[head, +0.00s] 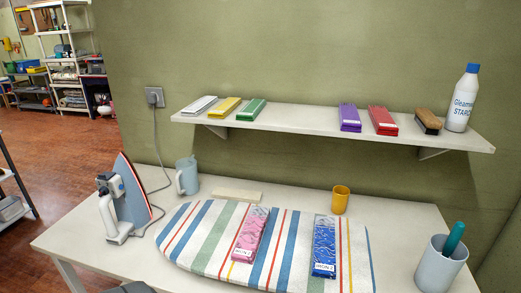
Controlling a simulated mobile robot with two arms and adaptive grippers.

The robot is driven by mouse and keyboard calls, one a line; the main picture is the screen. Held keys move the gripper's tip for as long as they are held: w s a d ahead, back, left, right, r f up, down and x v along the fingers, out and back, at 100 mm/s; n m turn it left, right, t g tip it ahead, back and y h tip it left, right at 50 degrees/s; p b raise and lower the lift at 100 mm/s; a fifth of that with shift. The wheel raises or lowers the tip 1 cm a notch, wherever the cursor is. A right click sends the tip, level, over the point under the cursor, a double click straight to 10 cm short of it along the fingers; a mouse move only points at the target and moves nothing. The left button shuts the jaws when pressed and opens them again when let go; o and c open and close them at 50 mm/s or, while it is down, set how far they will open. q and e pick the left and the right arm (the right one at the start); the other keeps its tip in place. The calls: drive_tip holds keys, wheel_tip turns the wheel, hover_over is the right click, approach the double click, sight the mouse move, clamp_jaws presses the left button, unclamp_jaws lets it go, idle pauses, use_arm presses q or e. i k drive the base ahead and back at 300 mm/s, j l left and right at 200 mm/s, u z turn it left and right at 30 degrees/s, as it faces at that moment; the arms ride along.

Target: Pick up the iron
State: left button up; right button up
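The iron (128,195) stands upright on its heel at the left end of the white table (85,228). Its shiny soleplate faces right, and its white and blue handle side faces left. Its grey cord runs behind it up to a wall socket (155,97). Neither of my grippers can be made out. A small dark grey shape (127,288) cuts into the bottom edge, too little of it showing to identify.
A striped ironing pad (200,235) bears a pink and a blue packet. A grey-blue mug (187,176) stands right of the iron; a yellow cup (340,199) and grey pot (440,266) stand farther right. A loaded wall shelf (300,117) hangs above.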

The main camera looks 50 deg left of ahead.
sight(132, 207)
drive_tip(key=u, duration=2.6)
